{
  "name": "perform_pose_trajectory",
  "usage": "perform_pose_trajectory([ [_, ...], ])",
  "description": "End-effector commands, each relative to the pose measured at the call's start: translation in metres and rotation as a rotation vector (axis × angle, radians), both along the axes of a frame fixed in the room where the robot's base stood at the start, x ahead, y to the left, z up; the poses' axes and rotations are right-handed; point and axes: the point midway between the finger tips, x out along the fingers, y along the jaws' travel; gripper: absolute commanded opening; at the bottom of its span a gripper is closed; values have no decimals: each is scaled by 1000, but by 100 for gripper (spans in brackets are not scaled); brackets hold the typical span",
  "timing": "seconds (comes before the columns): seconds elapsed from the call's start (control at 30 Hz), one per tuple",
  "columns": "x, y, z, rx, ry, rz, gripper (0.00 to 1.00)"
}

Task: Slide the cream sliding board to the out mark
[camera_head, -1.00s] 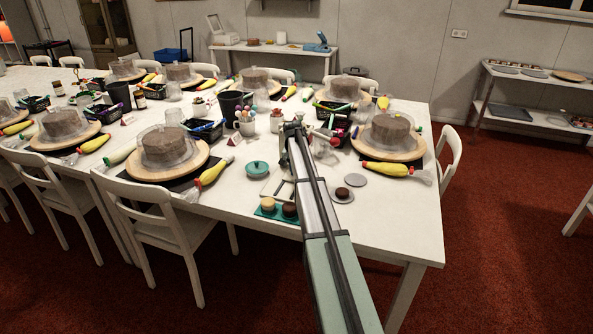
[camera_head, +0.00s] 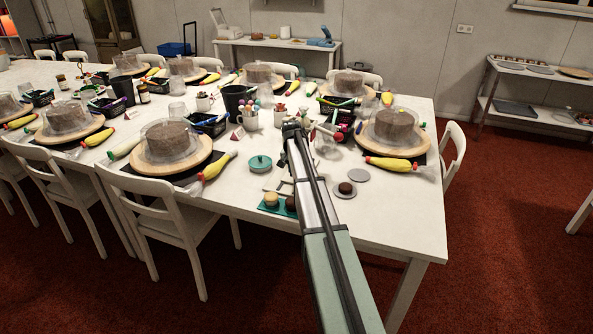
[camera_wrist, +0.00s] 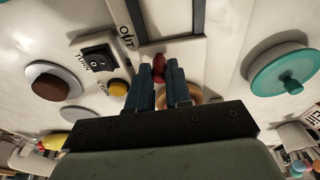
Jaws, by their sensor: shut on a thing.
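In the wrist view my gripper (camera_wrist: 160,80) has its dark blue fingers close together around a red knob (camera_wrist: 158,67). The knob sits at the near edge of a cream board (camera_wrist: 190,47), which has a dark-edged frame beside it. The board's full extent is hidden or out of view. The OUT mark (camera_wrist: 126,36) is printed on the pale surface just left of the board's corner. In the head view my gripper (camera_head: 293,130) reaches over the table, and my arm hides most of the board.
A rocker switch (camera_wrist: 98,58) and a yellow button (camera_wrist: 117,88) lie left of the fingers. The table's front right is clear.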

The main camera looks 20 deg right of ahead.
Motion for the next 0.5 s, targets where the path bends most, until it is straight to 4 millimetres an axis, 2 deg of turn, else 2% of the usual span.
perform_pose_trajectory([
  [0.5,-18,20,0,2,-2,2,0],
])
